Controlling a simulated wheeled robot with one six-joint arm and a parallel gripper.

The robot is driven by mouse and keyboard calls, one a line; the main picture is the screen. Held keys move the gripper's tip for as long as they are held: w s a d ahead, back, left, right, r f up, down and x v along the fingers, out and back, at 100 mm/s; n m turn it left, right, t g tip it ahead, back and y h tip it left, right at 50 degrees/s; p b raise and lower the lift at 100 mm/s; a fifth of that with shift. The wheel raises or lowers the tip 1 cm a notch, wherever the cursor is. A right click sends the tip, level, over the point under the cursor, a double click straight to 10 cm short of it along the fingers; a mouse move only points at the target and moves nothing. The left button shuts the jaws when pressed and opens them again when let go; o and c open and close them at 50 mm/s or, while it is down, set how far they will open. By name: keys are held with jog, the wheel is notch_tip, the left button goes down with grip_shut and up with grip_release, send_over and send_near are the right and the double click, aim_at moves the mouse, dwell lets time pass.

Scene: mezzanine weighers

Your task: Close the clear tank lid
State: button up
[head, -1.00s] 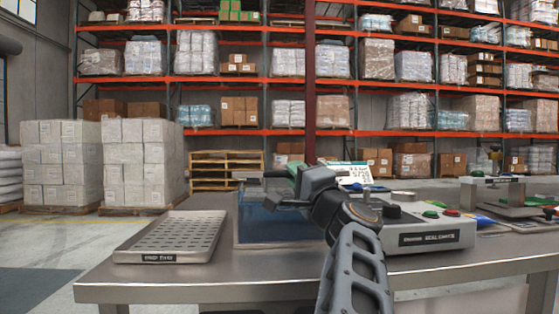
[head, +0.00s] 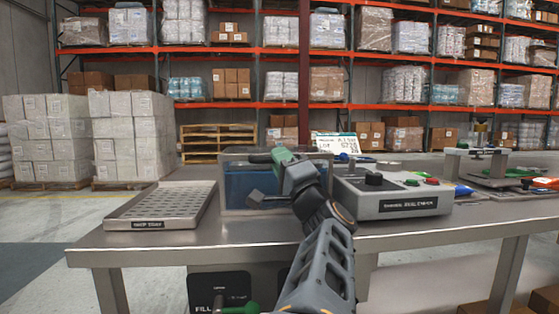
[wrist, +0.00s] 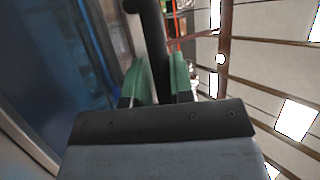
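The clear tank (head: 236,194) stands on the steel table with blue contents visible through its walls. My gripper (head: 277,157), with green finger pads, is at the tank's upper edge and hides part of it. In the wrist view, a dark bar, seemingly the lid handle (wrist: 159,45), lies between the pads of my gripper (wrist: 162,80), which look closed on it. The blue tank side fills the left of that view. The lid panel is hard to make out, and I cannot tell its angle.
A perforated tray (head: 160,207) lies left of the tank. A grey control box (head: 395,198) with a knob and buttons stands close on the right, with a label display (head: 338,145) behind. Bare table (head: 205,232) lies in front. Racks and stacked pallets are far behind.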

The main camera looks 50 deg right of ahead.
jog(key=o, duration=0.4)
jog(key=shift+c, duration=0.2)
jog(key=shift+s, duration=0.15)
jog(key=p+v, duration=0.1)
jog(key=v, duration=1.2)
jog(key=shift+s+f+p, duration=0.2)
jog(key=shift+f+p, duration=0.05)
jog(key=shift+p, duration=0.05)
jog(key=shift+a+r, duration=0.1)
jog(key=w+a+r+n+g+y+p, duration=0.5)
jog(key=w+r+g+y+p, duration=0.45)
jog(key=p, duration=1.25)
jog(key=w+a+r+n+g+h+p, duration=0.1)
jog(key=w+a+r+n+p, duration=0.1)
jog(key=w+a+n+p, duration=0.3)
jog(key=w+a+r+n+g+p, duration=0.1)
jog(key=a+r+n+g+p, duration=0.2)
jog(key=p, duration=0.4)
jog(key=w+a+r+n+h+p, duration=0.1)
jog(key=w+a+r+n+p, duration=0.15)
jog(key=a+p, duration=0.35)
jog(key=s+a+f+n+g+p, duration=0.1)
jog(key=s+a+f+n+g, duration=0.2)
jog(key=s+a+f+g, duration=0.2)
notch_tip(320, 180, down, 2)
jog(key=shift+s+a+f+g, duration=0.15)
jog(key=shift+s+a+g, duration=0.2)
jog(key=shift+s+a, duration=0.55)
